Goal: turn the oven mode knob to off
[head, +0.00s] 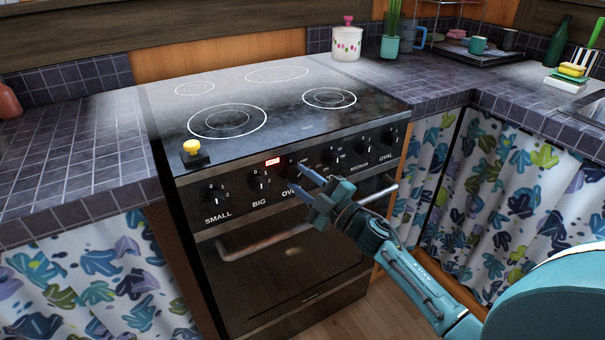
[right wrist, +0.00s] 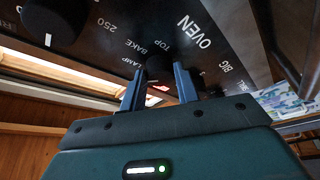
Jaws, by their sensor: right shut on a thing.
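The black oven mode knob (right wrist: 159,68) shows in the right wrist view, on the dark panel with the words OVEN, TOP, BAKE and LAMP around it. My right gripper (right wrist: 160,75) has one blue finger on each side of this knob and is shut on it. In the head view, my right gripper (head: 306,178) is at the middle of the stove's front panel, and its fingers largely hide the knob and part of the OVEN label. The knob's pointer setting cannot be read. My left gripper is not in view.
The stove (head: 262,110) has other black knobs on both sides of my gripper, including the BIG knob (head: 260,180). The oven door handle (head: 262,242) runs below the panel. A yellow-topped item (head: 193,152) sits at the cooktop's front left. A white pot (head: 346,43) stands behind.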

